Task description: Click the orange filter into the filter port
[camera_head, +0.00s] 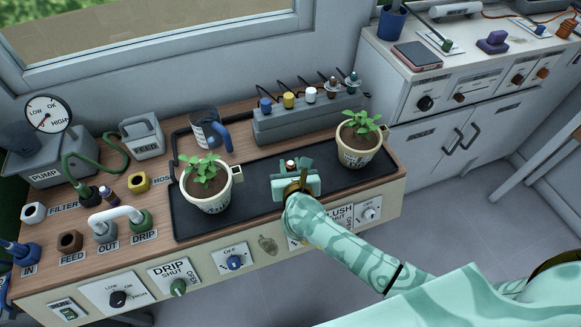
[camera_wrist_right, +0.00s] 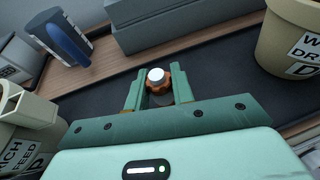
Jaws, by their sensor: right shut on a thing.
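My right gripper (camera_head: 297,178) is over the black tray, between the two potted plants. In the right wrist view its fingers (camera_wrist_right: 159,92) are shut around the orange filter (camera_wrist_right: 158,89), which has a ribbed orange collar and a white cap. In the head view only a small part of the filter (camera_head: 290,163) shows above the fingers. A FILTER label (camera_head: 63,209) is at the left of the bench, beside a white socket block (camera_head: 33,212). My left gripper is not in view.
The black tray (camera_head: 262,200) holds a left plant pot (camera_head: 208,203) and a right one (camera_head: 357,157). A grey rack (camera_head: 305,120) with several plugs stands behind it. A blue-handled jug (camera_head: 207,128), a white bridging pipe (camera_head: 117,214) and a green hose (camera_head: 72,172) are further left.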

